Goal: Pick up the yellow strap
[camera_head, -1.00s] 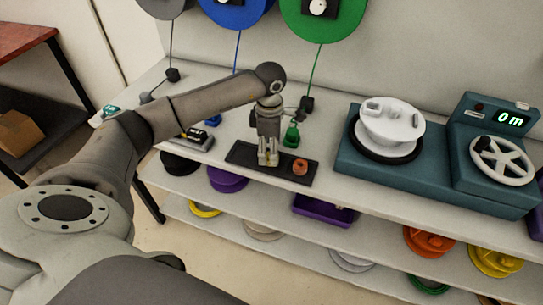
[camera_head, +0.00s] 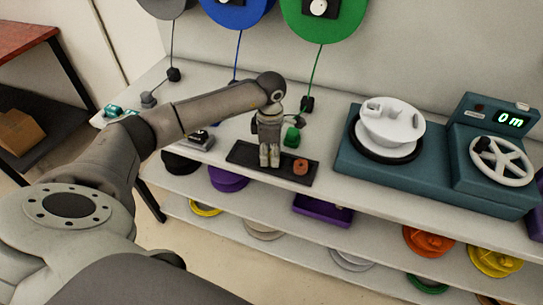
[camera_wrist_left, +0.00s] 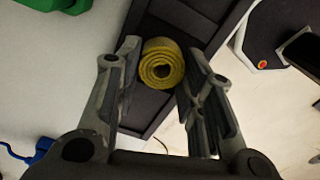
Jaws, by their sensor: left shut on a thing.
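The yellow strap (camera_wrist_left: 162,65) is a small coiled roll, seen end-on in the left wrist view. It sits between the two fingers of my left gripper (camera_wrist_left: 163,50), which is shut on it, over the dark tray (camera_wrist_left: 148,104). In the head view my left gripper (camera_head: 269,161) points down at the middle of the dark tray (camera_head: 240,154); the strap is hidden there by the fingers. I cannot tell whether the strap still touches the tray. My right gripper is not in view.
An orange roll (camera_head: 300,167) lies on the tray just right of the gripper. A green block (camera_head: 292,137) stands behind it. A teal measuring machine (camera_head: 432,172) with a white reel is to the right. Several coloured reels fill the shelf below.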

